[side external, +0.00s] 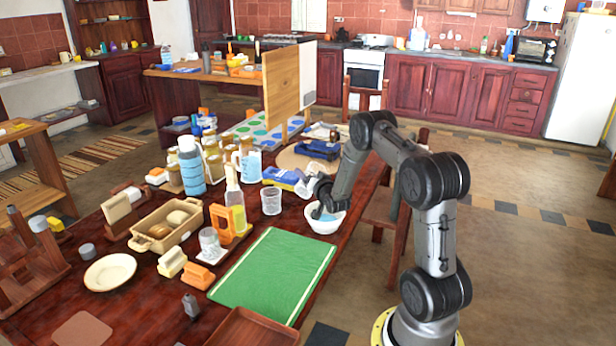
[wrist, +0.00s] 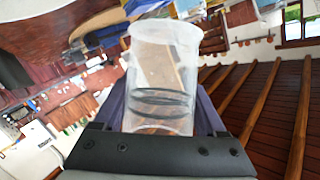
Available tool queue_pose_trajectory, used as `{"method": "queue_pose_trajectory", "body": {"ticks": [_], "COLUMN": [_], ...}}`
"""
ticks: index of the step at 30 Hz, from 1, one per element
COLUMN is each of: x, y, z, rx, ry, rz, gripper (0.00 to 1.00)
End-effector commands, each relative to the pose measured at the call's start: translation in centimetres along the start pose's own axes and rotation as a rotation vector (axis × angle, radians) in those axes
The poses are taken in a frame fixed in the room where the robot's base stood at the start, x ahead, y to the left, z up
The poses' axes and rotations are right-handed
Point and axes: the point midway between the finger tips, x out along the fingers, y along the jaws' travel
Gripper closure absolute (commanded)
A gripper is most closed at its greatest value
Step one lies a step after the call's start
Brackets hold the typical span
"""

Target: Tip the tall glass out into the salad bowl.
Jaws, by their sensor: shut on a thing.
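My gripper (side external: 320,190) is beside and just above the white bowl (side external: 324,228) at the table's right edge. It is shut on a tall clear glass (wrist: 165,60), which fills the middle of the wrist view between my two dark fingers. The wrist view is strongly tilted, with ceiling beams on its right. In the side view the held glass is small and partly hidden by my gripper, so its exact tilt is unclear. Something blue (side external: 328,214) shows inside the bowl. I cannot tell whether anything is left in the glass.
Another clear glass (side external: 271,201) stands left of the bowl, near a spray bottle (side external: 235,200). A green board (side external: 272,275) lies in front. Blue and yellow packs (side external: 282,177) lie behind. A wooden panel (side external: 281,82) stands farther back. The floor to the right is open.

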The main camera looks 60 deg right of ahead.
Motion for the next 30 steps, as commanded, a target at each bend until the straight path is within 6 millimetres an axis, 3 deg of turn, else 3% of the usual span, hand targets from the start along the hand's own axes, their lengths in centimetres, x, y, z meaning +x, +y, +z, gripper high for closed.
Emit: {"method": "queue_pose_trajectory", "body": {"ticks": [6, 13, 30], "x": [-0.2, -0.2, -0.6], "y": [0.3, 0.4, 1.7], "z": [0.0, 0.0, 0.4], "rx": [-0.135, -0.126, -0.367], "ry": [-0.066, -0.06, -0.168], "rz": [0.042, 0.04, 0.155], "gripper": [0.88, 0.88, 0.88]}}
